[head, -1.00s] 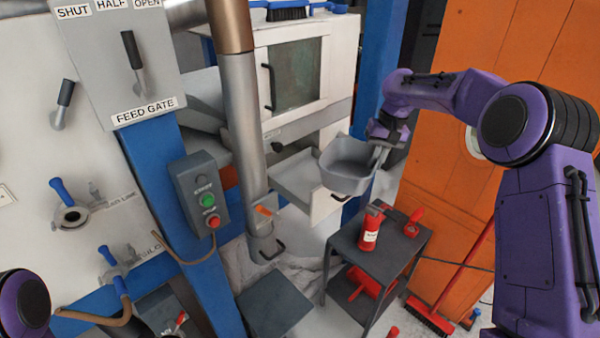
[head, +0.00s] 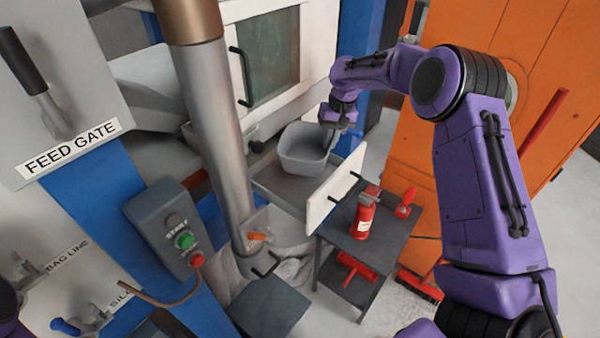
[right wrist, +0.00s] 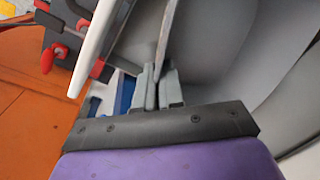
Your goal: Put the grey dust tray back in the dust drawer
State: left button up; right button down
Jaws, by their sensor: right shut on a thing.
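The grey dust tray (head: 302,151) is an open, roughly square tub, close to level. My right gripper (head: 329,130) is shut on its right-hand rim. In the right wrist view the fingers (right wrist: 157,88) pinch the thin wall of the tray (right wrist: 215,55). The dust drawer is pulled out, with a white front panel (head: 330,190) and a shallow grey inside (head: 277,184). The tray is over the rear part of the drawer, behind the front panel. I cannot tell whether its underside touches the drawer. My left gripper is out of view.
A vertical grey pipe (head: 217,130) stands left of the drawer. The white cabinet with a glass door (head: 272,62) rises behind. An orange cabinet (head: 490,50) is at right.

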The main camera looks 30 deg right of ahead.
notch_tip(320, 180, down, 10)
jog(key=shift+r, duration=0.2)
jog(key=shift+f, duration=0.1)
jog(key=c, duration=1.3)
grip_release()
jog(key=shift+o, duration=0.2)
notch_tip(320, 180, up, 12)
jog(key=d+b, duration=0.1)
jog(key=b, duration=0.1)
jog(key=shift+s+d+b, duration=0.35)
jog(key=shift+s, duration=0.05)
